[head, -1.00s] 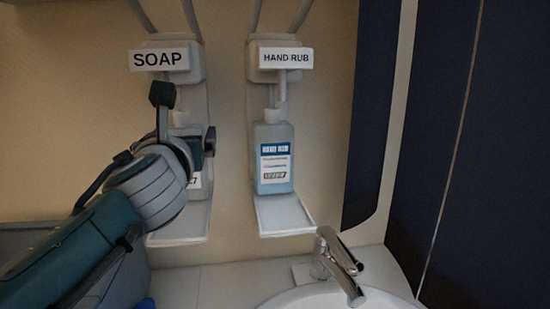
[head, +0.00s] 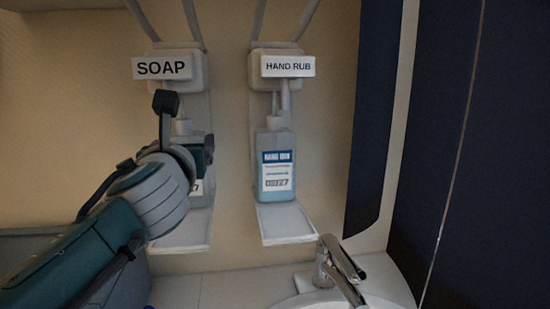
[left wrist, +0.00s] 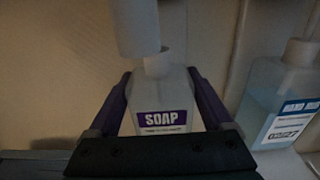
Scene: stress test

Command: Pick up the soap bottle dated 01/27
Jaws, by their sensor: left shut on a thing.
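The soap bottle (left wrist: 165,98) has a purple SOAP label and stands under the SOAP dispenser (head: 162,68). In the head view the bottle (head: 183,128) is mostly hidden behind my left gripper (head: 188,130); only its neck and a bit of its label show. In the left wrist view my left gripper (left wrist: 165,105) has one finger on each side of the bottle and is shut on it. The lower part of the bottle and its date are hidden in that view. My right gripper is not in view.
A hand rub bottle (head: 275,155) with a blue label stands on its shelf (head: 286,224) to the right, close beside the soap. The soap's shelf (head: 185,236) is below the gripper. A tap (head: 340,268) and basin are at the lower right.

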